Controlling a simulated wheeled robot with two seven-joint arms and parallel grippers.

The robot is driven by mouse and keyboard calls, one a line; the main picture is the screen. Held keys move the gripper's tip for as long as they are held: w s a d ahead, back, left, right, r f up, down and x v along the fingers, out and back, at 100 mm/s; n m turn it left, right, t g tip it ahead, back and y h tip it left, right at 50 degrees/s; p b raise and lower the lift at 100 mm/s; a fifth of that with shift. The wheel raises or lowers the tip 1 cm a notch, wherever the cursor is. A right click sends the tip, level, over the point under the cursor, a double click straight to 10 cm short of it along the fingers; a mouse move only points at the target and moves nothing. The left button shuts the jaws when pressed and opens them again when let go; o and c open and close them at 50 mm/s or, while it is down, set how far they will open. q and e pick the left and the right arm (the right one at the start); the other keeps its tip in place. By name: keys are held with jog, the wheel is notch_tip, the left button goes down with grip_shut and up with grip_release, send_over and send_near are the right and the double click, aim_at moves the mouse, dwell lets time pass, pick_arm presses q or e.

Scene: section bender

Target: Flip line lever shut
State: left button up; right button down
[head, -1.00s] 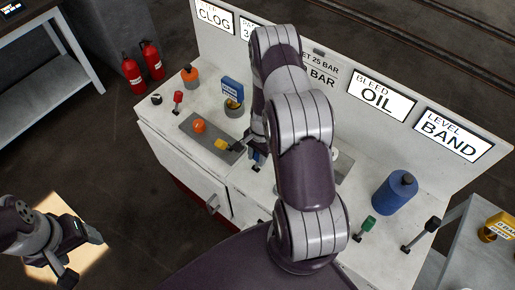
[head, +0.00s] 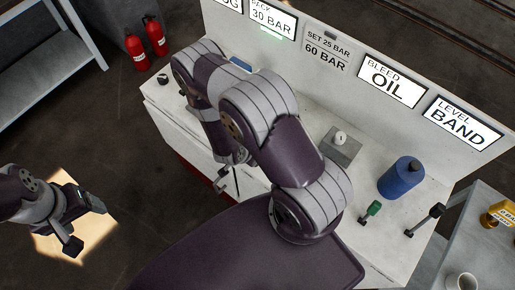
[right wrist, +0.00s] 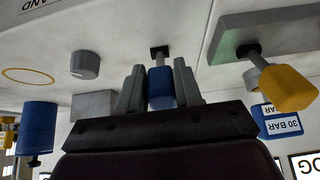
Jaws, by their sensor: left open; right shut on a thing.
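In the right wrist view my right gripper (right wrist: 159,78) is shut on the blue handle of a lever (right wrist: 160,92), with one grey finger on each side. The lever's short stem runs to a dark slot in the pale bench top. No label naming the line lever is readable, so I cannot tell its name from the pictures. In the head view my right arm covers this lever and the gripper. My left gripper (head: 87,226) is open and empty at the lower left, away from the bench.
A yellow-handled lever (right wrist: 288,88) and a blue 30 BAR tag (right wrist: 278,122) are close beside the right gripper. The bench also carries a blue bottle (head: 401,178), a green lever (head: 370,211), a black lever (head: 425,220) and a dial (head: 340,138). Signs (head: 393,82) stand behind.

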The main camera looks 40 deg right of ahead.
jog(key=shift+s+a+f, duration=0.15)
jog(key=shift+f, duration=0.05)
dwell(0.4)
jog(key=c, duration=0.8)
grip_release()
jog(key=shift+c, duration=0.2)
jog(key=shift+a+r, duration=0.1)
jog(key=shift+r, duration=0.1)
jog(key=v, duration=1.2)
jog(key=shift+a, duration=0.25)
